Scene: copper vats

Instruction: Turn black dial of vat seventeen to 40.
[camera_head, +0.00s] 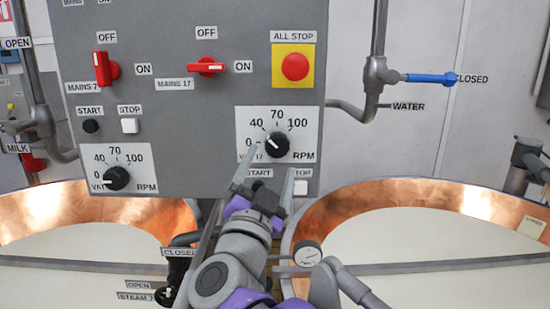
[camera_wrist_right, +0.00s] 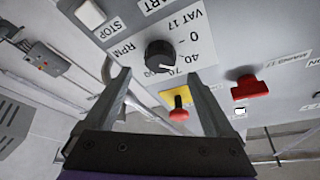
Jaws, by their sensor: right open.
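The black dial of vat seventeen (camera_head: 277,145) is on the grey control panel, with a scale marked 0, 40, 70, 100 RPM. Its white mark points up and left, seemingly between 0 and 40. The dial also shows in the right wrist view (camera_wrist_right: 158,56). My right gripper (camera_head: 272,159) is open just below and in front of the dial, its fingers pointing up at the panel and partly covering the VAT 17 label. In the right wrist view, my right gripper (camera_wrist_right: 157,74) has the dial beyond the gap between its fingertips, with nothing held. My left gripper is out of view.
The panel (camera_head: 180,110) also carries the vat seven dial (camera_head: 116,178), the red MAINS 7 switch (camera_head: 102,68), the red MAINS 17 switch (camera_head: 207,67) and the red ALL STOP button (camera_head: 295,66). A white STOP button (camera_head: 300,187) is near the right finger. Copper vats (camera_head: 335,207) stand below.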

